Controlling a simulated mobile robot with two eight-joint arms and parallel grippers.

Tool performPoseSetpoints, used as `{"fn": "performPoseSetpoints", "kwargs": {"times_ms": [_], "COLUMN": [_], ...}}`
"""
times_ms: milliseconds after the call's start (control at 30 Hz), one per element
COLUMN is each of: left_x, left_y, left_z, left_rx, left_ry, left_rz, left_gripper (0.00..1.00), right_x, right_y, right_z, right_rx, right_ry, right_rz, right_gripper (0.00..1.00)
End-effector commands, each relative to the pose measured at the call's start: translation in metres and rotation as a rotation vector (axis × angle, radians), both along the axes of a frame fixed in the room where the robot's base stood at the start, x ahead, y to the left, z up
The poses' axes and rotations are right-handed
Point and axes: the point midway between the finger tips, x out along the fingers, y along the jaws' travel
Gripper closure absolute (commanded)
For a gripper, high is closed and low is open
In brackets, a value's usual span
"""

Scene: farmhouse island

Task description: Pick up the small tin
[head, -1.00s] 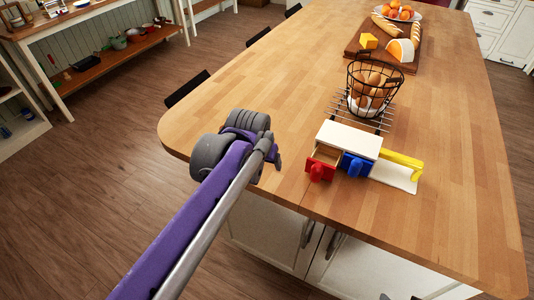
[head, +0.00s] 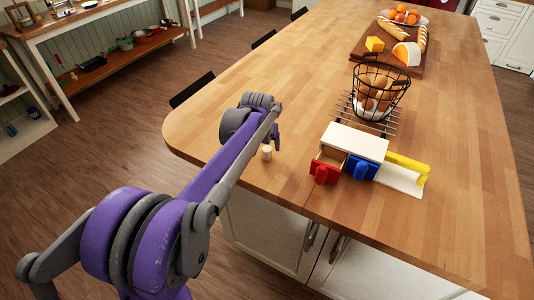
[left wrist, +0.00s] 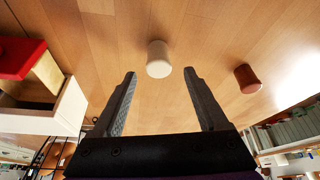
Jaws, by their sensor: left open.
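A small cream cylinder (head: 267,152), which may be the small tin, stands on the wooden island top near its front left edge. In the left wrist view the cream cylinder (left wrist: 158,58) lies just beyond and between the fingertips. A reddish-brown cylinder (left wrist: 248,78) stands to its right in that view; in the head view I cannot make it out. I cannot tell for certain which one is the tin. My left gripper (left wrist: 160,88) is open and empty, its fingers apart from both cylinders. In the head view the left gripper (head: 277,137) is just above the cream cylinder. My right gripper is not in view.
A small white cabinet (head: 355,141) stands to the right, its red-fronted drawer (head: 325,171) pulled out, beside a blue-fronted drawer (head: 360,167) and a yellow handle (head: 408,163). A wire basket (head: 380,92) with eggs stands behind it. The right of the island top is clear.

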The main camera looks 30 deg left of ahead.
Motion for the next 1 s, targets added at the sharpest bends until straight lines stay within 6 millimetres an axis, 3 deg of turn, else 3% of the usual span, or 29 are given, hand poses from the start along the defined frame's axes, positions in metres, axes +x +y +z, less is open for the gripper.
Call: {"fn": "performPoseSetpoints", "kwargs": {"times_ms": [200, 500, 933, 1000], "left_x": [0.009, 0.011, 0.011, 0.011], "left_y": [0.001, 0.002, 0.002, 0.002], "left_z": [-0.03, -0.035, -0.035, -0.035], "left_rx": [0.0, 0.0, 0.0, 0.0], "left_ry": [0.0, 0.0, 0.0, 0.0], "left_rz": [-0.001, 0.0, 0.0, 0.0], "left_gripper": [0.24, 0.24, 1.0, 1.0], "right_x": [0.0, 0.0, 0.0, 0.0], "right_y": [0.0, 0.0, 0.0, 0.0], "right_z": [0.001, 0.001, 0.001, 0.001], "right_rx": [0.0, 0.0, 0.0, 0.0], "right_ry": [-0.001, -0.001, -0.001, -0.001], "right_rz": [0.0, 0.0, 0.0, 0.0], "right_gripper": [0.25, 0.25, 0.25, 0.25]}}
